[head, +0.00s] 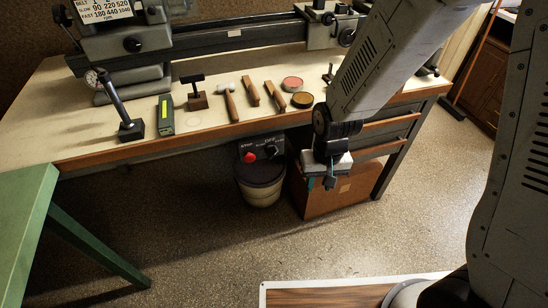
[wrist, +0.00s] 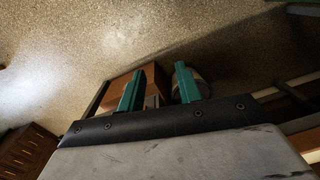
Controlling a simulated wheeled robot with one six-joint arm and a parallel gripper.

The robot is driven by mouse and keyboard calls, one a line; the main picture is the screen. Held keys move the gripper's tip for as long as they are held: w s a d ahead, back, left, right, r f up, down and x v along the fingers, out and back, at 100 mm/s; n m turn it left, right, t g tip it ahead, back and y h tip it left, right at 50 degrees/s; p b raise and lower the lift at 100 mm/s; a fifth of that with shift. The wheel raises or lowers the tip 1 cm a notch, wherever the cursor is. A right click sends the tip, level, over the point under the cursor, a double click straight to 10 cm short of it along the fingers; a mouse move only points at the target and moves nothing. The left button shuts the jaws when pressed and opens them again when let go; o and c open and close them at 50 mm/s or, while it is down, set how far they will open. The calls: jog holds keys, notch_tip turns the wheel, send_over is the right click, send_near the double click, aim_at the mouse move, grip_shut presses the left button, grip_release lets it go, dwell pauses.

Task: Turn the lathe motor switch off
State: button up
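The lathe motor switch (head: 261,149) is a dark box under the front edge of the bench. It has a red button on its left and a dark knob on its right; the knob's setting is too small to read. My gripper (head: 321,183) hangs to the right of the switch box and lower, apart from it. In the wrist view my gripper (wrist: 159,76) shows two teal fingers spread with an empty gap between them. The switch cannot be made out in the wrist view. The lathe (head: 235,41) stands on the back of the bench.
The workbench (head: 80,128) carries a row of hand tools, including a mallet (head: 229,102) and two round tins. A bucket (head: 260,188) stands below the switch. A brown box (head: 345,188) stands behind my gripper. A green table (head: 22,215) is at left. Floor in front is clear.

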jog(key=w+a+f+m+t, duration=0.1)
jog(key=w+a+f+t, duration=0.15)
jog(key=f, duration=0.55)
jog(key=w+a+f+m+t, duration=0.1)
jog(key=w+a+f+t, duration=0.15)
jog(key=f, duration=0.55)
jog(key=m+t+y, duration=0.4)
jog(key=t+y, duration=0.1)
jog(key=t, duration=0.8)
send_near(273, 156)
jog(key=w, duration=0.2)
jog(key=x, duration=0.7)
jog(key=shift+w+a, duration=0.2)
jog(key=shift+a, duration=0.2)
grip_shut()
